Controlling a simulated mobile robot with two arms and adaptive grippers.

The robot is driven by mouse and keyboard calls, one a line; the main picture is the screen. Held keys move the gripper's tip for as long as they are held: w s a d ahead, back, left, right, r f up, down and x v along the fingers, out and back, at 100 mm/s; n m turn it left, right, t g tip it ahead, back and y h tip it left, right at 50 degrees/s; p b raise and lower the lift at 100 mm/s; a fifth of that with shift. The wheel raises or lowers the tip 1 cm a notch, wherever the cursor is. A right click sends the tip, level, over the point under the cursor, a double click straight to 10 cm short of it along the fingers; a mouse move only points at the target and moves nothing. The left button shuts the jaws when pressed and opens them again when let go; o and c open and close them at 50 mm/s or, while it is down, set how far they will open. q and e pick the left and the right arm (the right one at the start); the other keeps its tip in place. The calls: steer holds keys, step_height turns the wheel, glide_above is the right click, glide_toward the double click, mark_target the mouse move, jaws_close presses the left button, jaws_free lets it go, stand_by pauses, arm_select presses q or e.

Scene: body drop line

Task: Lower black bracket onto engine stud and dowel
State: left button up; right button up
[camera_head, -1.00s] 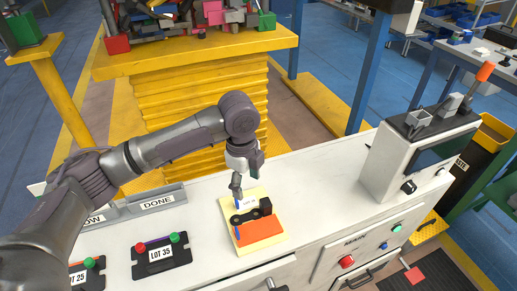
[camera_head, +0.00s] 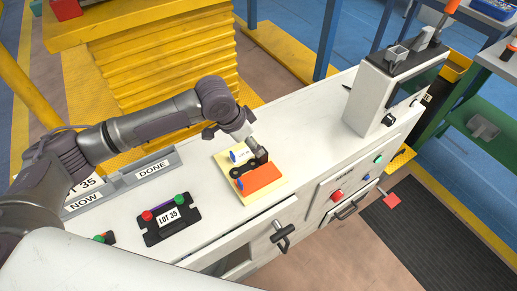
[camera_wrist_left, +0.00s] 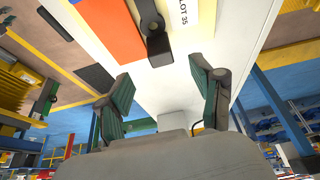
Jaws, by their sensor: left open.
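The black bracket (camera_head: 246,167) lies at the orange block (camera_head: 262,179) on the pale yellow plate (camera_head: 255,200) in the head view. A blue peg (camera_head: 239,184) shows at the block's left edge. A white and blue round part (camera_head: 238,155) shows behind the bracket. My left gripper (camera_head: 257,151) is close above the bracket's right end. In the left wrist view its two fingers (camera_wrist_left: 160,78) stand apart, with the bracket (camera_wrist_left: 155,40) just beyond them and the orange block (camera_wrist_left: 108,28) beside it. Whether the bracket sits on a stud or dowel is hidden. My right gripper is out of view.
A black LOT 35 plate (camera_head: 167,219) with red and green knobs lies left on the white bench. NOW and DONE trays (camera_head: 152,172) stand behind it. A grey machine box (camera_head: 385,100) stands at right. Bench between plate and box is clear.

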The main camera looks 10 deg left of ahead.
arm_select(q)
steer(key=x, duration=0.7)
steer(key=shift+f, duration=0.25)
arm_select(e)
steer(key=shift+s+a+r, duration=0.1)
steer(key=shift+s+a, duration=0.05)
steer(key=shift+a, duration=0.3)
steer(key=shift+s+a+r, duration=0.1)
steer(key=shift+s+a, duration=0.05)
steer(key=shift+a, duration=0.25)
arm_select(q)
steer(key=shift+d, duration=0.1)
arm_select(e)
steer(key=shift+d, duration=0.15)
